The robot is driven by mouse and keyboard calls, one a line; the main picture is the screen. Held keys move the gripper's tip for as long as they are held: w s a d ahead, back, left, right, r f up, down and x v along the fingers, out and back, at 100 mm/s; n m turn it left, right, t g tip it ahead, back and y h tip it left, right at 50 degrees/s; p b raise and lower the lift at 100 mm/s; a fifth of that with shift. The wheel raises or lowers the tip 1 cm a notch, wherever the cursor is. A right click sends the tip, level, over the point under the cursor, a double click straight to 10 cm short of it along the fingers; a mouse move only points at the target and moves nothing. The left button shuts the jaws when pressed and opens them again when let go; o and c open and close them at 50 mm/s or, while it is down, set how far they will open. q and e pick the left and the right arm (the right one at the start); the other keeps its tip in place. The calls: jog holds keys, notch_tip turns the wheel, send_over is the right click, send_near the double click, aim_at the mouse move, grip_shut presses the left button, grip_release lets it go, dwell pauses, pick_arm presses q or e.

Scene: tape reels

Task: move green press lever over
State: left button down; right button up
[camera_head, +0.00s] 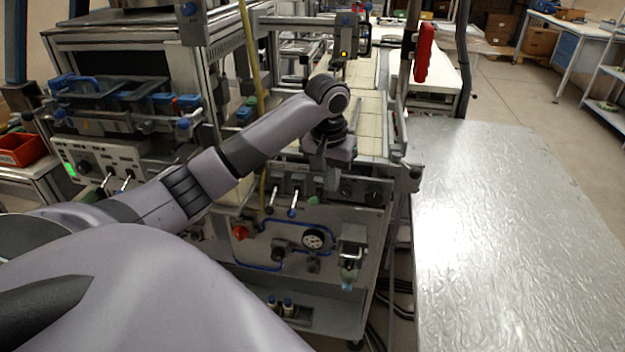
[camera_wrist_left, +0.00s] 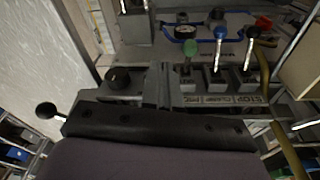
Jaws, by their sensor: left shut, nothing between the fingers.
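The green-knobbed press lever (camera_head: 313,200) is on the front panel of the machine, right of a blue-knobbed lever (camera_head: 292,212) and a black-knobbed lever (camera_head: 271,208). In the left wrist view the green lever (camera_wrist_left: 188,49) stands beside the blue lever (camera_wrist_left: 220,36) and black lever (camera_wrist_left: 252,38). My left gripper (camera_head: 328,188) points down at the panel, just right of the green lever in the head view. In the left wrist view its shut fingers (camera_wrist_left: 161,76) lie left of the green lever, apparently apart from it, with nothing between them. My right gripper is out of view.
A pressure gauge (camera_head: 313,239) and a red knob (camera_head: 240,231) sit below the levers. A bare metal table (camera_head: 520,230) stands to the right. Another machine with a control panel (camera_head: 105,165) is at the left. A black-ball lever (camera_wrist_left: 46,110) shows at the wrist view's left.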

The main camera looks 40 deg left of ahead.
pick_arm(q)
jog(key=a+r+n, duration=0.1)
jog(key=a+r, duration=0.2)
jog(key=r, duration=0.2)
jog(key=s+a+r+n, duration=0.1)
jog(key=a+r, duration=0.2)
jog(key=r, duration=0.2)
jog(key=shift+a+r+n+g, duration=0.15)
jog(key=shift+r+n+g, duration=0.15)
jog(key=shift+r+n, duration=0.1)
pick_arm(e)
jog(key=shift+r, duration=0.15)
pick_arm(q)
jog(key=shift+f, duration=0.2)
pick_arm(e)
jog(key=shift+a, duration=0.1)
